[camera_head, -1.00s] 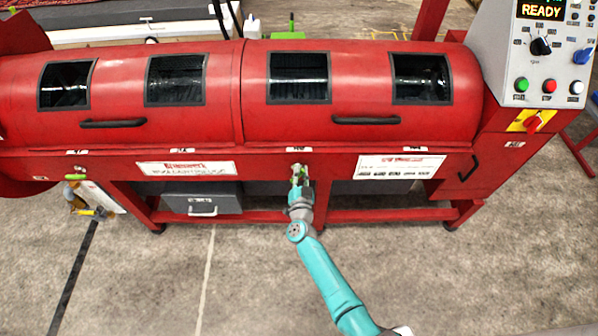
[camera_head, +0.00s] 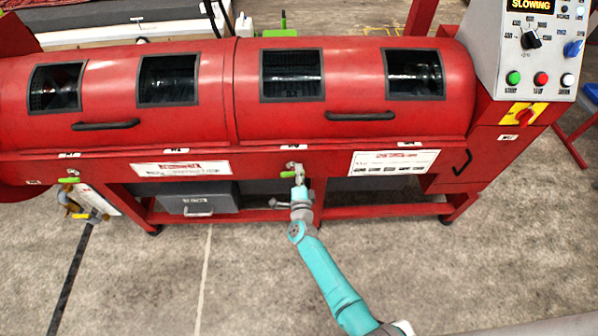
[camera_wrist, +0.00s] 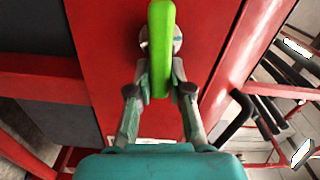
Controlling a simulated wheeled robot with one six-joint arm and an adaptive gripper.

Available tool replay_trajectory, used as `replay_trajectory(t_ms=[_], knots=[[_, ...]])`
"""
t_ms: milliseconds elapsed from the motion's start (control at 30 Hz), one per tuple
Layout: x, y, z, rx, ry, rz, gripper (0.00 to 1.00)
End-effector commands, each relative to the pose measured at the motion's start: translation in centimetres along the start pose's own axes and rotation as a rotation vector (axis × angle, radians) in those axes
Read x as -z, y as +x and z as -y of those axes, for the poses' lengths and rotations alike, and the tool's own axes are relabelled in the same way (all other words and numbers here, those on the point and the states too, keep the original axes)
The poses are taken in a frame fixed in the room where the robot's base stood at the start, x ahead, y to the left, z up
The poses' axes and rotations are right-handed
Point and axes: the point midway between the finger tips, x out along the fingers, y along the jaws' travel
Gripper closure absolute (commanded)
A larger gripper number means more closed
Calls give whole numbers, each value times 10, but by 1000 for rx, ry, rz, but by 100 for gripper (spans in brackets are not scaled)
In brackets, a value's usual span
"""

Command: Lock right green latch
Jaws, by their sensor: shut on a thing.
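The right green latch (camera_head: 289,174) sits on the red front beam of the drum machine, below the lid seam. In the head view its green handle points left from a pale metal pivot. In the wrist view the green handle (camera_wrist: 159,60) stands between my two fingers, which close on its sides. My gripper (camera_head: 299,178) is shut on this latch; it also shows in the wrist view (camera_wrist: 160,88). A second green latch (camera_head: 69,180) is at the far left of the beam, lying sideways, away from my gripper.
The red machine (camera_head: 255,130) has dark windows and black lid handles. A control panel (camera_head: 540,50) at the right reads "SLOWING". A grey drawer (camera_head: 185,200) sits under the beam. The concrete floor (camera_head: 470,270) in front is clear.

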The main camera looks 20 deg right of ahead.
Motion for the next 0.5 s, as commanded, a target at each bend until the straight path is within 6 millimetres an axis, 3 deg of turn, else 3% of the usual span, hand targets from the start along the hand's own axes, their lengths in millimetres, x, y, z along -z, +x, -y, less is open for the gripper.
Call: replay_trajectory(t_ms=[500], knots=[[0,0,-4,1,178,0,100]])
